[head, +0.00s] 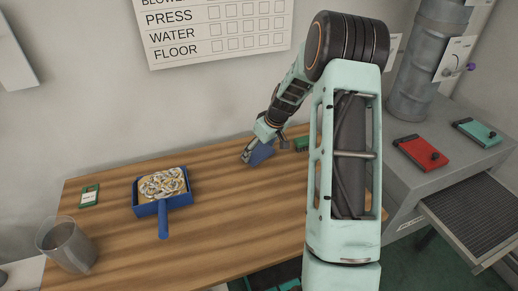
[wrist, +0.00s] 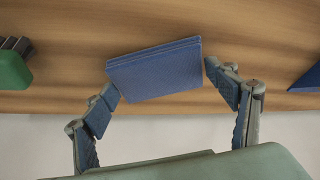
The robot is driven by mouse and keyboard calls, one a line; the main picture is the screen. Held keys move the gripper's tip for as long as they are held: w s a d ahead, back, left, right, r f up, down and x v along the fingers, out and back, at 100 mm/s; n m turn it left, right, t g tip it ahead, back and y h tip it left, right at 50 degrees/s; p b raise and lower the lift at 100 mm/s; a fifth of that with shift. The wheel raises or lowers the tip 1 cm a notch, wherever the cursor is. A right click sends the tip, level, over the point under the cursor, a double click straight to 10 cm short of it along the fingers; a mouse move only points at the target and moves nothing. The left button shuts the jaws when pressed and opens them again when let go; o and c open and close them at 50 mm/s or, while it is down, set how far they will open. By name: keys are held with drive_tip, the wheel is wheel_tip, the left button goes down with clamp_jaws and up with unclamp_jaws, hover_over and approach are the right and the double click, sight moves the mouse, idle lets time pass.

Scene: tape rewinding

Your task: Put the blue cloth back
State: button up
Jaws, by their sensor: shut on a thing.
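The blue cloth (head: 263,154) is a flat folded block over the back middle of the wooden table (head: 215,235). In the wrist view the cloth (wrist: 155,72) sits between the two fingers of my gripper (wrist: 162,83), with a fingertip at each side edge. My gripper (head: 249,156) is shut on it, reaching down from the arm. I cannot tell whether the cloth touches the table.
A blue dustpan (head: 163,225) full of shavings lies left of the cloth. A green brush (head: 302,144) is close on the right. A grey cup (head: 66,245) and a small green-edged tag (head: 89,195) are at the left. A grey cabinet (head: 455,150) stands right.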

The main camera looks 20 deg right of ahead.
drive_tip(key=shift+f, duration=0.15)
drive_tip(key=o, duration=1)
drive_tip(key=shift+s+r, duration=0.1)
drive_tip(key=shift+r, duration=0.4)
drive_tip(key=v, duration=1.1)
drive_tip(key=shift+s+r+b, duration=0.1)
drive_tip(key=shift+r+b, duration=0.05)
drive_tip(key=shift+b, duration=0.25)
